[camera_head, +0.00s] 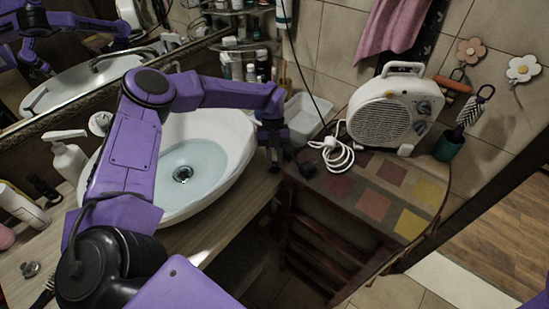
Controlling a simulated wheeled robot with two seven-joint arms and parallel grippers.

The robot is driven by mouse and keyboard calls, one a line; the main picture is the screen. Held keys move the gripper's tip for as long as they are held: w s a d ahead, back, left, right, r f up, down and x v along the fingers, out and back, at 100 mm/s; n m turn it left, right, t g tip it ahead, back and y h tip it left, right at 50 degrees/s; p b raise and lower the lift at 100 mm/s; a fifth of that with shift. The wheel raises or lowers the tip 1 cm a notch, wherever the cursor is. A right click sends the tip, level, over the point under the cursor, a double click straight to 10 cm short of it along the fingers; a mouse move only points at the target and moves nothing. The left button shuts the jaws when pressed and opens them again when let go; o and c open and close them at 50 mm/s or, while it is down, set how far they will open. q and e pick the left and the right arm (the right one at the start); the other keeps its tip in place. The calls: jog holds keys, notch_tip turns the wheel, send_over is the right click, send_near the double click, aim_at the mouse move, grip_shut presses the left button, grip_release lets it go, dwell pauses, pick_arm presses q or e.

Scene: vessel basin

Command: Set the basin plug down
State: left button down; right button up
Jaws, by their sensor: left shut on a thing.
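My left gripper (274,163) points down at the counter's right end, just right of the basin (236,150). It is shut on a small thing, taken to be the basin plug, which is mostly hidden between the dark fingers. I cannot tell whether that thing touches the counter. The white oval basin holds clear bluish water, and its dark round drain (182,174) shows at the bottom, left of the gripper. My right gripper is not in view.
A white fan heater (385,115) and its coiled white cable (333,155) stand on a patchwork-topped table (372,205) at right. A white tray (305,118) lies behind the gripper. A soap dispenser (68,160) and bottles stand at left. The wooden counter front (225,222) is clear.

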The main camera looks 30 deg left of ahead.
pick_arm(q)
jog(key=shift+f, duration=0.2)
jog(key=c, duration=1)
grip_release()
jog(key=shift+r, duration=0.2)
jog(key=b+v, duration=0.2)
jog(key=v, duration=1)
jog(key=shift+b, duration=0.4)
